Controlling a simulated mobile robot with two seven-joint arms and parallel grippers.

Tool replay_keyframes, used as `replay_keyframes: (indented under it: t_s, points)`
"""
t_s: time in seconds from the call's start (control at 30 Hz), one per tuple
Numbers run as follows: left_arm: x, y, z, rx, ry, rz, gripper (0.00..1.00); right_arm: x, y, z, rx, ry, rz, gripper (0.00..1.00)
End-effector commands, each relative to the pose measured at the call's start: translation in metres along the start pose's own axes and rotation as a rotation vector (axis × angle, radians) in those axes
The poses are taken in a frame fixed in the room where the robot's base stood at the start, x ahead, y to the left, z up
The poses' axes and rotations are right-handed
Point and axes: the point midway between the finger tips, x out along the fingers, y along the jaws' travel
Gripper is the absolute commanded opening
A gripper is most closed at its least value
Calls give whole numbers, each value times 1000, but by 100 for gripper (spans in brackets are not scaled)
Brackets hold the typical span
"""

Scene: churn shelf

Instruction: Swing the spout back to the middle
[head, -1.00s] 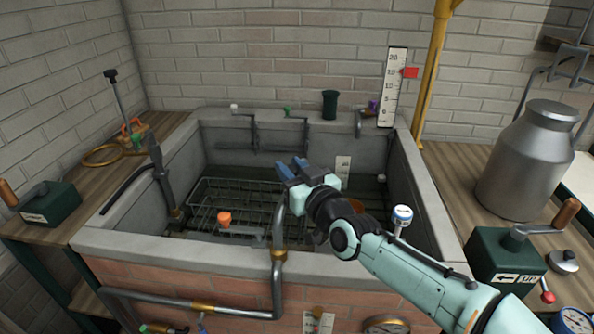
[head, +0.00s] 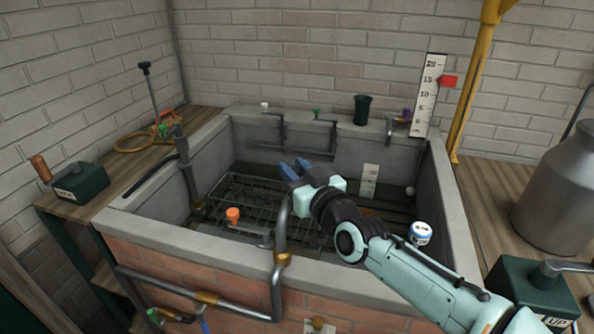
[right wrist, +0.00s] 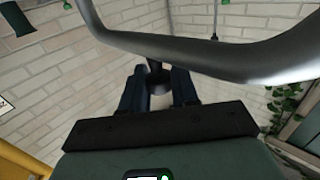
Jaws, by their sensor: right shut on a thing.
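The spout is a grey metal pipe (head: 282,222) that rises from a brass collar (head: 282,258) at the front rim of the brick tank and bends over it at the top. My right gripper (head: 295,172) is at the upper end of this pipe, over the tank, its blue fingers pointing away and to the left. In the right wrist view the grey pipe (right wrist: 205,52) curves across close to the camera, and the fingers (right wrist: 159,90) are closed about a dark round part between them. The gripper hides the spout's far end in the head view. My left gripper is not in view.
The tank (head: 365,277) holds wire racks (head: 240,195). An orange knob (head: 232,214) is left of the spout, and a white-and-blue cap (head: 421,233) is beside my right arm. A marked scale (head: 430,95) stands behind. A milk can (head: 560,200) is at right.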

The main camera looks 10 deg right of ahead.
Motion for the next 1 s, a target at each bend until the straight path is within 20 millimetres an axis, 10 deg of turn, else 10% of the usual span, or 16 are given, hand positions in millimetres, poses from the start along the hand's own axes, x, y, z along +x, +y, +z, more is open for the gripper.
replay_keyframes:
  t_s: [0.27,0.3,0.33,0.73,1.0]
  points:
    - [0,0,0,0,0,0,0,-2,1,-11,0,25,3,0]
    - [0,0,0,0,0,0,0,-2,1,-11,0,25,3,39]
    - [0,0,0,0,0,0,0,-2,1,-11,-1,25,3,49]
    - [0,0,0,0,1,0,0,-6,1,-5,0,11,3,50]
    - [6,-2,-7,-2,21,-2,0,-53,1,-5,-2,14,4,50]
